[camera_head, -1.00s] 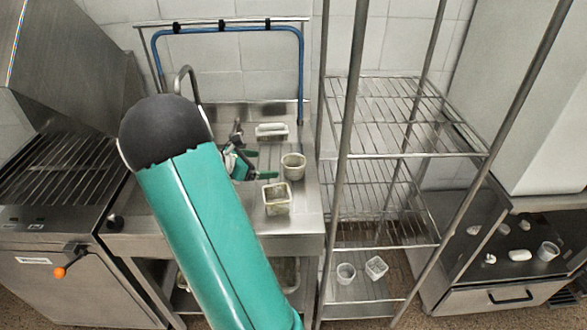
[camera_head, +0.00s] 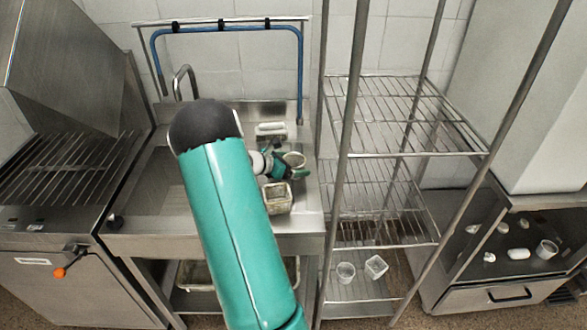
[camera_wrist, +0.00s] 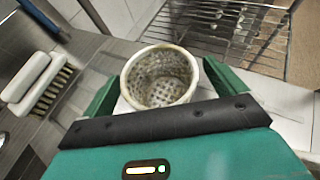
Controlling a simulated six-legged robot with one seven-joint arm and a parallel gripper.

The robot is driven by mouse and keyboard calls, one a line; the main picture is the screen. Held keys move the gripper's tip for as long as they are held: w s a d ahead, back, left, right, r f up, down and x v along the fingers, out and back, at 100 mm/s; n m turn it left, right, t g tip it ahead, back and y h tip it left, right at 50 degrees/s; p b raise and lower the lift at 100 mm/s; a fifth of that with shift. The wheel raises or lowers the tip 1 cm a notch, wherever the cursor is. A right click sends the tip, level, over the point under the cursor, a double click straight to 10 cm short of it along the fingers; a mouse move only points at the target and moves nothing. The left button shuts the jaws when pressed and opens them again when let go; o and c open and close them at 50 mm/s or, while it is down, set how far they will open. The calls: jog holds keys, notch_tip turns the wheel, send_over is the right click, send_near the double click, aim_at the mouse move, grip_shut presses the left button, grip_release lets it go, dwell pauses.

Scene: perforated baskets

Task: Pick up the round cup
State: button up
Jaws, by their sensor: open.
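The round cup (camera_head: 294,160) is a pale perforated cup with a brownish inside, standing upright on the steel sink counter (camera_head: 308,208). In the wrist view the cup (camera_wrist: 160,77) sits between the two green fingers of my gripper (camera_wrist: 156,88). The fingers are open, one on each side of the cup, and I cannot tell whether either touches it. In the head view my gripper (camera_head: 296,168) is at the cup, and its fingers partly cover the cup's lower part.
A square perforated basket (camera_head: 277,198) stands just in front of the cup. A white brush (camera_head: 271,129) lies behind it. A wire shelf rack (camera_head: 385,115) rises close on the right. Two small baskets (camera_head: 345,272) (camera_head: 376,266) stand on its bottom shelf.

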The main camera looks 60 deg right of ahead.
jog(key=shift+s+d+f, duration=0.1)
jog(key=shift+s+d, duration=0.05)
jog(key=shift+d, duration=0.15)
jog(key=c, duration=1.1)
jog(key=shift+o, duration=0.2)
